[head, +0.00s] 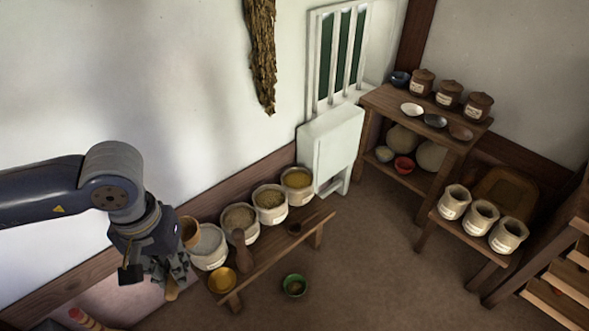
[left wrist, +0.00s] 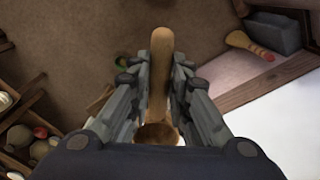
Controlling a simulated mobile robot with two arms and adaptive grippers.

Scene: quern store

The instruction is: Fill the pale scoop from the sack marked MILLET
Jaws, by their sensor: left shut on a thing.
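My left gripper (head: 166,268) is shut on a pale tan wooden scoop (left wrist: 161,55). In the left wrist view the handle runs between the fingers and the bowl lies at the bottom, partly hidden by my wrist. In the head view the handle end (head: 172,289) points down below the fingers. Several pale open sacks stand in a row on a low bench: one with whitish contents (head: 208,258) nearest my gripper, two with brownish contents (head: 240,232) (head: 271,214), and one with yellow contents (head: 298,196) farthest away. Their labels are too small to read. My right gripper is out of view.
A green bowl (head: 294,285) sits on the open floor. Shelves (head: 412,115) and a stool with pale jars (head: 480,217) stand right.

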